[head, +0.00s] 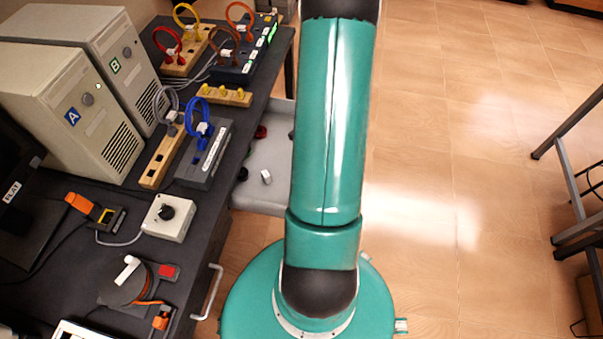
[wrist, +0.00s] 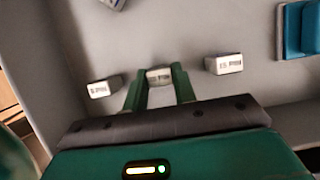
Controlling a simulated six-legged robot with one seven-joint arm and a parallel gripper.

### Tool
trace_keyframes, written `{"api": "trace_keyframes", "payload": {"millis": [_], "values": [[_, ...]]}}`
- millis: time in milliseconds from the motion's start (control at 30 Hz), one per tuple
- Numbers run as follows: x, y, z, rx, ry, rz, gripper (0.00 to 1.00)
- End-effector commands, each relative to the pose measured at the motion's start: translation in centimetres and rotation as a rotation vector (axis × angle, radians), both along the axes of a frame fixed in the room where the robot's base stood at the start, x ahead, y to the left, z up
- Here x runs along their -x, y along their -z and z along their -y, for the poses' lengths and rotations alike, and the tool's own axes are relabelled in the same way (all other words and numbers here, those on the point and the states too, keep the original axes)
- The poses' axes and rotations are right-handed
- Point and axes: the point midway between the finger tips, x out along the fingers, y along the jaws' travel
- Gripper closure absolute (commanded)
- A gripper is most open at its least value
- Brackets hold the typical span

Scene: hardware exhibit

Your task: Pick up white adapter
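Several small white adapters with printed labels lie in a pale grey drawer, seen in the wrist view. One white adapter (wrist: 159,76) is between the two green fingers of my gripper (wrist: 160,82). The fingers stand about its width apart, and I cannot tell whether they press on it. Another white adapter (wrist: 103,88) lies to the left and one (wrist: 225,64) to the right. In the head view a small white block (head: 266,176) shows in the open drawer (head: 262,200). My arm hides my gripper there.
A blue object (wrist: 298,30) is at the upper right of the wrist view, and another white piece (wrist: 112,3) is at its top edge. The dark desk (head: 205,240) left of the drawer holds computer towers, power strips and cables.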

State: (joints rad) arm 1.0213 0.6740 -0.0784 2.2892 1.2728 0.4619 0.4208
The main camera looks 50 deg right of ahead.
Motion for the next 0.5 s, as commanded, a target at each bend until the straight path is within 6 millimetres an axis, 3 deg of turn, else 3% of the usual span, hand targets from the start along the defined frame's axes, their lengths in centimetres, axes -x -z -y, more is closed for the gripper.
{"api": "trace_keyframes", "payload": {"millis": [500], "values": [[-0.05, -0.98, 0.07, 0.002, -0.001, 0.001, 0.95]]}}
